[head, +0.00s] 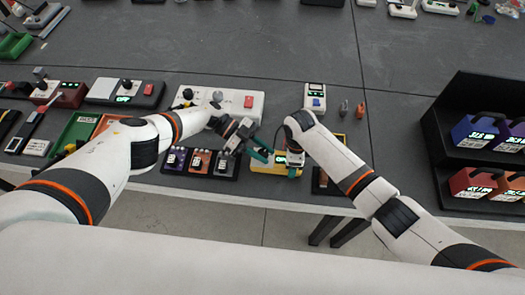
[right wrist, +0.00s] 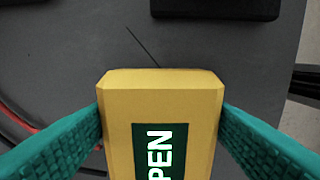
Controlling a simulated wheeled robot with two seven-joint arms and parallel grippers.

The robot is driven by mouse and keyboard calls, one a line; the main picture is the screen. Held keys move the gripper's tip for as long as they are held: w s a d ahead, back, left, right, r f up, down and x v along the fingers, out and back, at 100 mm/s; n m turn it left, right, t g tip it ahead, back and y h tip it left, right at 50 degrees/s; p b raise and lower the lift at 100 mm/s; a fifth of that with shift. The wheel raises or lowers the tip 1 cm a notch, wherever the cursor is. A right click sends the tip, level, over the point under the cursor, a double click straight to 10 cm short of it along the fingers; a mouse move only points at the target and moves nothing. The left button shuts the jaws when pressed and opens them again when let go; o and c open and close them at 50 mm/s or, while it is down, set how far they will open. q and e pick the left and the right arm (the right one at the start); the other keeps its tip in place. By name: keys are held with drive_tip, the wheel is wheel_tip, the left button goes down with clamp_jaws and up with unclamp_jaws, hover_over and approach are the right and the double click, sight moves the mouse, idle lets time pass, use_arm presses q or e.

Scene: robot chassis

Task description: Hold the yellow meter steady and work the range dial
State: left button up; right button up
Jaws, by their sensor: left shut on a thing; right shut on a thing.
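The yellow meter (head: 258,168) lies near the table's front edge in the head view. Its lit display (head: 280,158) shows between my grippers. My right gripper (head: 294,172) is shut on the meter. In the right wrist view its teal fingers stand on both sides of the yellow body (right wrist: 161,85), and the letters "PEN" show on the display (right wrist: 160,150), cut by the lower edge. My left gripper (head: 266,155) comes in from the left, low over the meter's left part. It is shut on the range dial, which its fingers hide.
A dark tray with several small boxes (head: 201,160) is close left of the meter. A small white device (head: 315,97) stands behind right. A black shelf (head: 440,145) stands at the right. The table's far middle is clear.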

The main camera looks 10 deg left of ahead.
use_arm(q)
drive_tip(key=shift+s+d, duration=0.1)
drive_tip(key=shift+d, duration=0.05)
drive_tip(key=o, duration=1)
drive_tip(key=v, duration=0.7)
drive_tip(key=shift+a+r, duration=0.1)
drive_tip(key=shift+a, duration=0.15)
